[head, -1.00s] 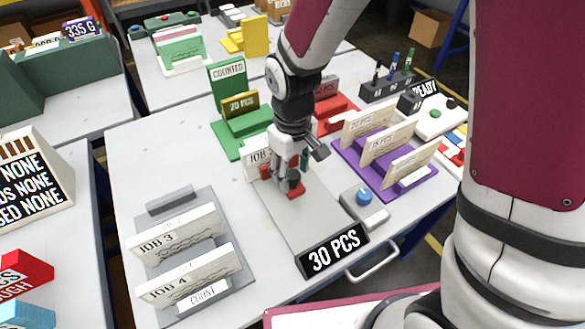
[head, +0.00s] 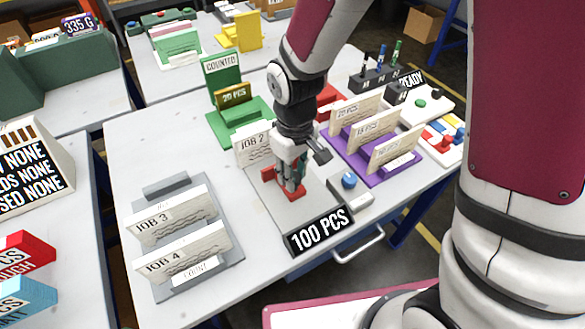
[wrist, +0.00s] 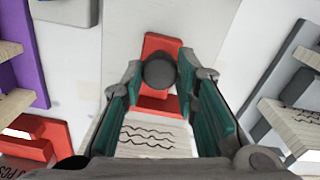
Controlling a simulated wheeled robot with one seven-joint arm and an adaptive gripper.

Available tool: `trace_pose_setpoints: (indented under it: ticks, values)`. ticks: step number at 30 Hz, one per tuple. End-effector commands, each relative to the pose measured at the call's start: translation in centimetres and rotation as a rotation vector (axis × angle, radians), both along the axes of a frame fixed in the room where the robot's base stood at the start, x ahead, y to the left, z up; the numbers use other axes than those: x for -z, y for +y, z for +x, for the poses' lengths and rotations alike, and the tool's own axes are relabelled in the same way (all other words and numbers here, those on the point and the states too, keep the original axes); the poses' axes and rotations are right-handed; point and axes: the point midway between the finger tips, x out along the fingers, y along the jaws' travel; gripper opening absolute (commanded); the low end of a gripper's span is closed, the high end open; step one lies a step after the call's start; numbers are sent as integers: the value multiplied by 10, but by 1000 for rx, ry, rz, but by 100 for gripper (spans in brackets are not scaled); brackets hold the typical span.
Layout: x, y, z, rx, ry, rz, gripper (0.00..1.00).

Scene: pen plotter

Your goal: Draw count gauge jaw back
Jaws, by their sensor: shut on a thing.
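The count gauge is a pale plate (head: 308,208) on the table, with a black display (head: 320,231) reading "100 PCS" at its front. My gripper (head: 293,183) is over the plate. In the wrist view, my gripper (wrist: 160,85) is shut on a dark round knob (wrist: 160,70) above the red jaw (wrist: 160,44). The jaw also shows in the head view (head: 296,197), partly hidden by the fingers. Another red part (head: 268,174) is behind it, beside the upright JOB 2 card (head: 250,151). The card's wavy lines show in the wrist view (wrist: 153,137).
A grey rack (head: 225,252) with the JOB 3 and JOB 4 cards stands left. A purple rack (head: 348,160) with several cards and a blue knob (head: 349,180) are on the right. A green COUNTED stand (head: 222,75) is behind.

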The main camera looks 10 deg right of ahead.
Motion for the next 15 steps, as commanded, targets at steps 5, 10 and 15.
trace_pose_setpoints:
  ticks: [5, 10, 15]
  values:
    - [0, -1, -4, 0, 11, -4, 0]
    - [1, -1, -4, 0, 13, -6, 39]
    - [0, -1, -3, 0, 9, -4, 48]
